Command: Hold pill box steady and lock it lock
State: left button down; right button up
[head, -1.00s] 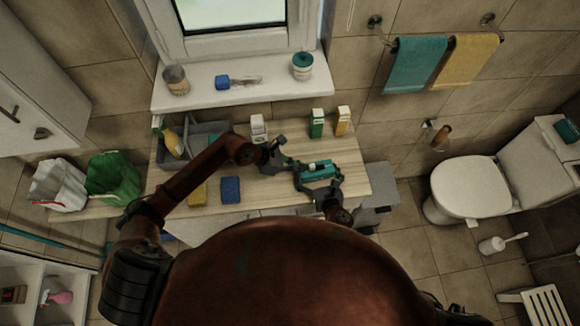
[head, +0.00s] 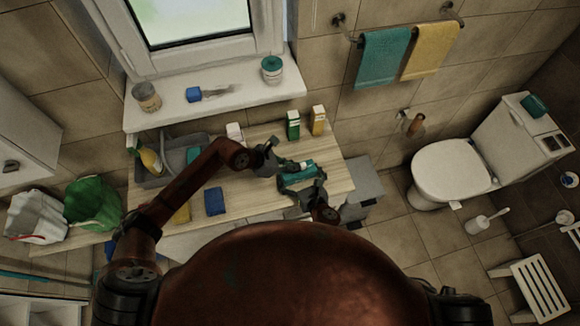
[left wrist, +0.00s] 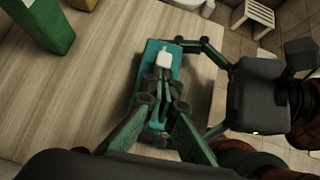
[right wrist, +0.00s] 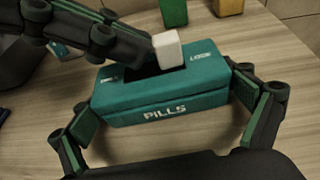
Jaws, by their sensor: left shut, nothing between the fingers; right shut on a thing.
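The teal pill box (right wrist: 160,108), marked PILLS, sits on the wooden counter; it also shows in the head view (head: 297,179) and left wrist view (left wrist: 152,51). Its lid has a dark recess with a white block (right wrist: 167,48) at it, also in the left wrist view (left wrist: 163,60). My right gripper (right wrist: 168,115) is shut on the box, one finger at each short end. My left gripper (left wrist: 160,85) is shut and empty above the lid. Its tips (right wrist: 145,52) are at the white block's side; whether they touch cannot be told. They hide part of the recess.
Green (head: 293,125) and yellow (head: 318,120) cartons stand behind the box.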

aim_at(284, 174)
pick_arm(q)
jog(key=shift+a, duration=0.1)
pick_arm(e)
jog(key=shift+s+a+f, duration=0.1)
pick_arm(q)
jog(key=shift+s+a, duration=0.15)
jog(key=shift+a, duration=0.15)
jog(key=a, duration=0.1)
jog(key=s+a, duration=0.1)
jog(key=shift+a, duration=0.35)
jog(key=v, duration=1)
jog(key=shift+s+a, duration=0.2)
pick_arm(e)
jog(key=o, duration=0.9)
jog(key=shift+c, duration=0.2)
